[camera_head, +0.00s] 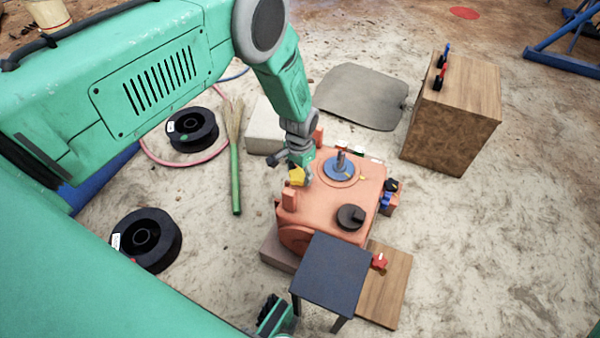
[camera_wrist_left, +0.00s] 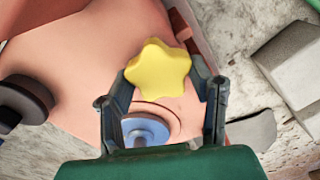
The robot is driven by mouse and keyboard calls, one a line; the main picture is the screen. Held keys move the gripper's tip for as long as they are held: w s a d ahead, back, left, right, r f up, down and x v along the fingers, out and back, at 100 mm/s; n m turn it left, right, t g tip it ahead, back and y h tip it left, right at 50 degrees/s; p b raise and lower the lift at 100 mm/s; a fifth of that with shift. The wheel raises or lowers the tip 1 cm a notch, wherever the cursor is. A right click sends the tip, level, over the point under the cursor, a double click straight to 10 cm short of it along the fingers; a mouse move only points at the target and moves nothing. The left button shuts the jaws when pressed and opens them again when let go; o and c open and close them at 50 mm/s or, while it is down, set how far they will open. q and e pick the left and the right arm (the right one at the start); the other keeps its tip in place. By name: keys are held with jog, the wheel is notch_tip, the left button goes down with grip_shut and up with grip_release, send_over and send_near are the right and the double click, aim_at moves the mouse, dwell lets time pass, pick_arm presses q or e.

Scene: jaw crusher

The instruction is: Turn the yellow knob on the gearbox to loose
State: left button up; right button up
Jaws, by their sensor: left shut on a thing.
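No pointer or marking for loose can be read.
A blue disc with a shaft (camera_head: 340,168) and a black knob (camera_head: 351,217) are on the gearbox top. A dark stool (camera_head: 332,266) stands close in front. A wooden box (camera_head: 452,112) stands at right. Black reels (camera_head: 147,239) and a green broom (camera_head: 235,178) lie at left.

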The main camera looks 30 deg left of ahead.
pick_arm(q)
jog(key=n, duration=0.4)
jog(key=shift+w+a, duration=0.15)
jog(key=shift+w, duration=0.05)
jog(key=shift+r+n, duration=0.1)
jog(key=shift+n, duration=1.8)
jog(key=o, duration=1.1)
jog(key=shift+o, duration=0.3)
jog(key=shift+s, duration=0.1)
